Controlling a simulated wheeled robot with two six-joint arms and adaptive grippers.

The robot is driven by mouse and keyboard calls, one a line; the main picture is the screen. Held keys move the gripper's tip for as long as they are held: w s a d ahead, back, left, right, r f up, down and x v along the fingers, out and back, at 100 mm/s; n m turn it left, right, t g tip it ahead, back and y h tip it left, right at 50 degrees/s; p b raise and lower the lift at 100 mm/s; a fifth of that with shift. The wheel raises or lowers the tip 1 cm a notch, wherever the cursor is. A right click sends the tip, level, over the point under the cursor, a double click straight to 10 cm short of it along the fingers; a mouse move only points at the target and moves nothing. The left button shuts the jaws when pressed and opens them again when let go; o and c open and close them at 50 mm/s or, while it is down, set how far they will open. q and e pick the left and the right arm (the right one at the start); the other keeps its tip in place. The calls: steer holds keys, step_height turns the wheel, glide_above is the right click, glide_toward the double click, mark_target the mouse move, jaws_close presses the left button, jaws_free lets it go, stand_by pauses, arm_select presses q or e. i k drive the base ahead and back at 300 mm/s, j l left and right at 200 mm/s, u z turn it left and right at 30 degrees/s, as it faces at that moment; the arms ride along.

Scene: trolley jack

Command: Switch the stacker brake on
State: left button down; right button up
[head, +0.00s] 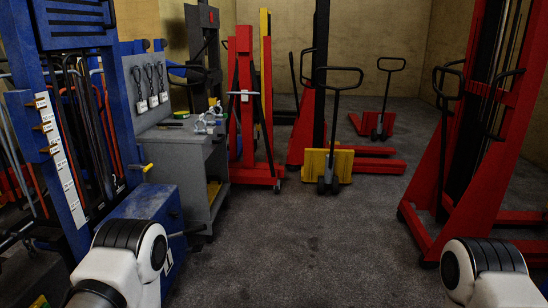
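Several tall stackers stand around me. A blue stacker (150,207) is close on the left, with a mast, hoses and a labelled scale. A small yellow-tipped lever (147,168) sticks out above its blue body. A red stacker (465,165) is close on the right, with a black handle loop. Another red stacker (246,110) stands farther back, left of centre. I cannot tell which stacker the task means, and no part is clearly a brake. My arm links show at the bottom left and bottom right; both grippers are out of view.
A grey workbench (196,150) with small items on top stands behind the blue stacker. The grey floor (305,240) between the machines is clear.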

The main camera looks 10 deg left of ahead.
mark_target(198, 248)
steer(key=i, duration=1)
steer(key=i+u, duration=0.15)
steer(key=i, duration=0.85)
steer(key=i+l, duration=0.2)
steer(key=i, duration=0.8)
steer(key=i+u, duration=0.4)
steer(key=i+l+u, duration=0.15)
steer(key=i+u, duration=0.25)
steer(key=i, duration=0.15)
steer(key=i+l+u, duration=0.25)
steer(key=i+u, duration=0.15)
steer(key=i, duration=0.1)
